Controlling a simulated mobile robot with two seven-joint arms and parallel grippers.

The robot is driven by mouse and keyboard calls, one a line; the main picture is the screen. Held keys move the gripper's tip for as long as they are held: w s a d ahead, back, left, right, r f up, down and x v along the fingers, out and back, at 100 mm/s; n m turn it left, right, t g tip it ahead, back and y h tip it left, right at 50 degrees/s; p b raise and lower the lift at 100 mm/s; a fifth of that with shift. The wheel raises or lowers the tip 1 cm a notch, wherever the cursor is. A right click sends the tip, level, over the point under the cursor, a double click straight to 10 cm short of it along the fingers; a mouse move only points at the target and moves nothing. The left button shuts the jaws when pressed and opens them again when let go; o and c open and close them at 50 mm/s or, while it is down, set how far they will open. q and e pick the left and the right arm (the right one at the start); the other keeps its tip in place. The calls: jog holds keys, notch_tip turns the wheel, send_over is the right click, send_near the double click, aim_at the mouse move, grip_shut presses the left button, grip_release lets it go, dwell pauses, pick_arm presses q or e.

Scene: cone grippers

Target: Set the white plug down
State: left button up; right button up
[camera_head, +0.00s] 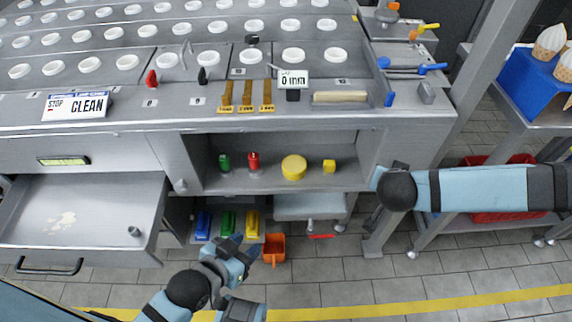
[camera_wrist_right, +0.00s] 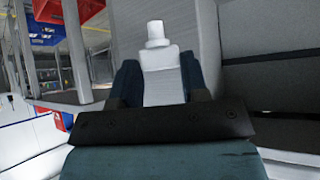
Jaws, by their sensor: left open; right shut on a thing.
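The white plug (camera_wrist_right: 161,72) shows in the right wrist view, a pale block with a narrower stepped end pointing away from the gripper. My right gripper (camera_wrist_right: 160,88) is shut on it, with a dark finger on each side. In the head view my right arm comes in from the right at the bench's front right corner; its gripper and the plug cannot be made out there. My left gripper (camera_head: 246,250) is open and empty, low in front of the bench. I cannot tell if the plug touches any surface.
A drawer (camera_head: 85,200) stands open at left. An orange bin (camera_head: 274,248) is beside my left gripper.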

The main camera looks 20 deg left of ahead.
jog(key=s+a+f, duration=0.3)
jog(key=a+f, duration=0.3)
jog(key=f, duration=0.1)
jog(key=shift+n+y, duration=0.3)
jog(key=shift+n, duration=0.1)
jog(key=w+a, duration=0.1)
jog(key=w, duration=0.3)
jog(key=w+a, duration=0.1)
jog(key=w, duration=0.4)
jog(key=w+a, duration=0.2)
jog(key=w, duration=0.2)
jog(key=shift+w+f, duration=0.1)
jog(key=shift+w, duration=0.05)
jog(key=w, duration=0.1)
jog(key=w+a+f, duration=0.1)
jog(key=w, duration=0.1)
jog(key=shift+w+a+f, duration=0.1)
jog(key=shift+f, duration=0.1)
jog(key=shift+f+b, duration=0.1)
jog(key=shift+b, duration=0.2)
